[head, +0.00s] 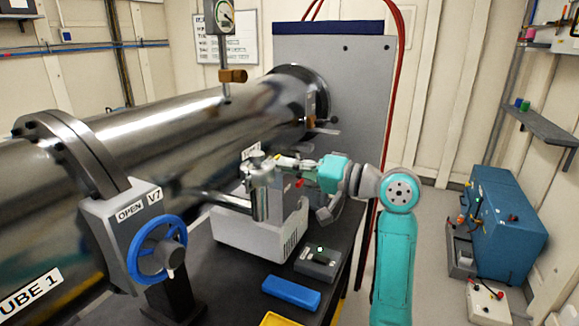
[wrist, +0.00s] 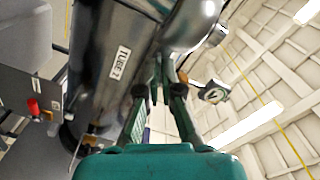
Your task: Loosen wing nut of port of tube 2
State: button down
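Tube 2 is the polished cylinder in the wrist view, with its label (wrist: 120,63) turned sideways. A silver port (head: 260,190) with a rounded top stands beside the tube in the head view; a rounded metal end (wrist: 195,22) fills the top of the wrist view. My gripper (wrist: 158,92) has its two fingers apart, pointing at the metalwork. A small dark piece (wrist: 157,72) shows between and beyond the fingertips; I cannot tell whether it is the wing nut or whether they touch it. In the head view my gripper (head: 283,162) reaches left to the port's top.
A hanging gauge (head: 222,18) with a brass fitting (head: 232,76) is above the tube. The blue handwheel (head: 158,248) of valve V7, marked OPEN, is at front left. A blue box (head: 291,293) and a dark grey box (head: 318,263) lie on the bench.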

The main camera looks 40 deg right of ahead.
jog(key=n, duration=1)
jog(key=shift+n, duration=0.5)
jog(key=c, duration=1.6)
grip_release()
jog(key=shift+a, duration=0.1)
jog(key=shift+c, duration=0.2)
jog(key=v, duration=1.2)
jog(key=shift+w, duration=0.1)
